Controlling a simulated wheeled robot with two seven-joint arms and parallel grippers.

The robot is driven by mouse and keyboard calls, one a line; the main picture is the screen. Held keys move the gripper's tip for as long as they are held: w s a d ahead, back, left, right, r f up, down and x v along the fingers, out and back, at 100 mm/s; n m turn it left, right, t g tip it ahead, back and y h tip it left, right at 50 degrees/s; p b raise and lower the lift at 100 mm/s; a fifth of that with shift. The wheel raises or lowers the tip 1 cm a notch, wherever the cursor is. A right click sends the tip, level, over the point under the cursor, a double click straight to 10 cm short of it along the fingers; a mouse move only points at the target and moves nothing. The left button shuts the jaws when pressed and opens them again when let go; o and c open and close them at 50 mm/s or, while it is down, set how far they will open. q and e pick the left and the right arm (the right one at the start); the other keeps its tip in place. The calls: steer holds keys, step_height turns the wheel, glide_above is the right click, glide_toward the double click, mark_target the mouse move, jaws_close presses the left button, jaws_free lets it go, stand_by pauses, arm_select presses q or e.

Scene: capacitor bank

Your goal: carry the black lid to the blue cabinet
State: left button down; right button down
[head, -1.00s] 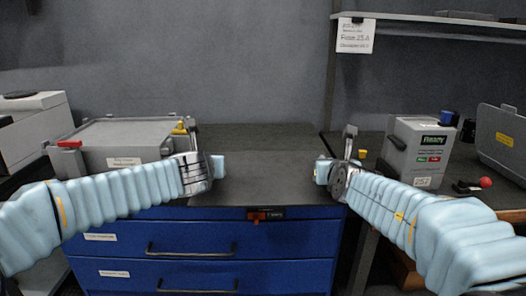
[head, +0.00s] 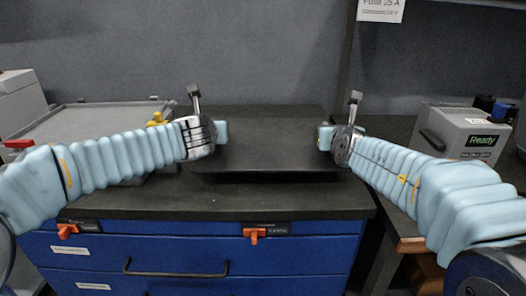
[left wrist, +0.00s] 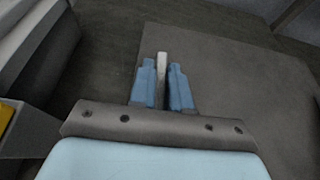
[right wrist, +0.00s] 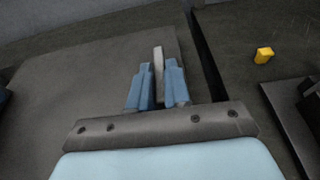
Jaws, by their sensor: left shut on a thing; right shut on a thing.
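The black lid (head: 265,155) is a flat dark plate, level, between my two grippers in the head view. It appears over the dark top of the blue cabinet (head: 190,248); a dark band shows under its front edge, and I cannot tell whether it touches the top. My left gripper (head: 221,132) is shut at the lid's left side, and my right gripper (head: 325,138) at its right side. In the left wrist view the fingers (left wrist: 162,85) close on a pale upright strip beside the lid (left wrist: 235,85). The right wrist view shows the same, with fingers (right wrist: 158,82) and lid (right wrist: 95,85).
A grey case (head: 90,125) with red and yellow latches stands at the left. A grey unit with a "Ready" display (head: 484,141) stands on the right bench. A yellow piece (right wrist: 264,55) lies beyond a gap in the right wrist view. The cabinet top's front strip is clear.

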mark_target(206, 165)
arm_select(q)
steer(key=shift+d+f, duration=0.1)
arm_select(e)
steer(key=shift+f, duration=0.1)
